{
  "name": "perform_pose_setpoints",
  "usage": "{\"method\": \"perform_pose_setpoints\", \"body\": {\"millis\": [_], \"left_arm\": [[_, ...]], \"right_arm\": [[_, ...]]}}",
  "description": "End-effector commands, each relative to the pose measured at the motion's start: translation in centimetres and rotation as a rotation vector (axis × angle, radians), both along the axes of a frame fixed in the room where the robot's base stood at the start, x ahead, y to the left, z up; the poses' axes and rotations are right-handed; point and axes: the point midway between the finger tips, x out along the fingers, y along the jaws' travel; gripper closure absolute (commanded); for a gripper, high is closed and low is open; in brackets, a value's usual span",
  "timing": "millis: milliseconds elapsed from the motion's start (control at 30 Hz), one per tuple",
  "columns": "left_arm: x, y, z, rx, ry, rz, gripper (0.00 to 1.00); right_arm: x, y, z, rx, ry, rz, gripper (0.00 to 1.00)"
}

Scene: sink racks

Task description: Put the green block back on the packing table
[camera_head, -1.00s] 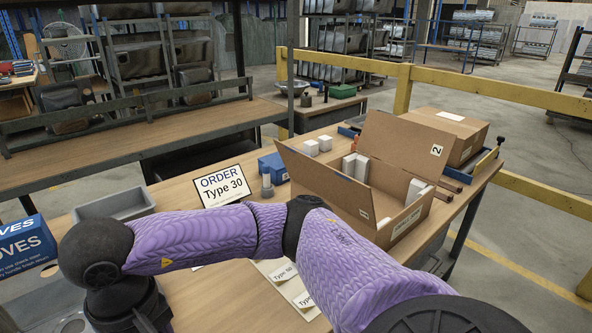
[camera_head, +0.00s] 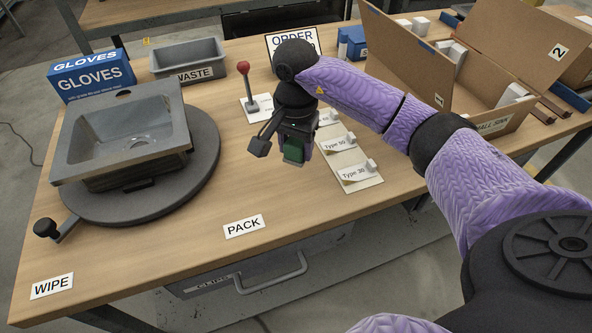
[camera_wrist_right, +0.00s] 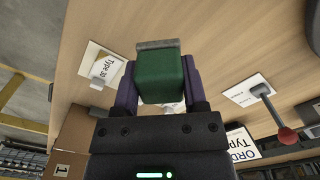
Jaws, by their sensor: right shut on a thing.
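The green block (camera_head: 294,150) is held in my right gripper (camera_head: 291,153), above the wooden packing table (camera_head: 195,250). In the right wrist view the green block (camera_wrist_right: 160,77) sits between the two purple fingers, which are shut on it. A grey strip lies along its far end. The table surface shows behind and below it. In the head view the block hangs to the left of the card with the "Type 50" and "Type 30" labels (camera_head: 352,160). My left gripper is not in view.
A grey sink (camera_head: 75,140) rests on a round turntable (camera_head: 195,165) at left. A red-knobbed lever (camera_head: 244,75), waste bin (camera_head: 190,62) and gloves box (camera_head: 92,75) stand behind. An open cardboard box (camera_head: 440,100) is at right. The table front around the PACK label (camera_head: 244,227) is clear.

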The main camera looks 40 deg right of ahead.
Motion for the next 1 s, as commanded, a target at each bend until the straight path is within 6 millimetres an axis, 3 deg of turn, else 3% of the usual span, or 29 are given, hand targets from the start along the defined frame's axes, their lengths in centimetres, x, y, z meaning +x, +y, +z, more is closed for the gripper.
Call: {"method": "perform_pose_setpoints", "body": {"millis": [33, 333, 667, 700, 867, 1000], "left_arm": [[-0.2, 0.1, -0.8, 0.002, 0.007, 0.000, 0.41], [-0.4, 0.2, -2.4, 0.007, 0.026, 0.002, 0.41], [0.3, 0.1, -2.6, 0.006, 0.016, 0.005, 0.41], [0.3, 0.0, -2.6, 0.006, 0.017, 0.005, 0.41], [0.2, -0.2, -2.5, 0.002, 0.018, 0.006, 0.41], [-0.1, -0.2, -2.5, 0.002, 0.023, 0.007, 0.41]], "right_arm": [[0.0, 0.0, -1.7, 0.000, 0.005, 0.000, 1.00], [-0.1, 0.1, -6.6, 0.002, 0.003, 0.003, 1.00], [0.0, 0.0, -7.0, -0.001, -0.002, 0.005, 1.00], [0.0, 0.0, -7.1, 0.000, -0.001, 0.005, 0.43], [0.0, 0.0, -6.9, 0.000, -0.001, 0.005, 0.10], [0.0, 0.1, -7.0, 0.000, -0.001, 0.005, 0.10]]}}
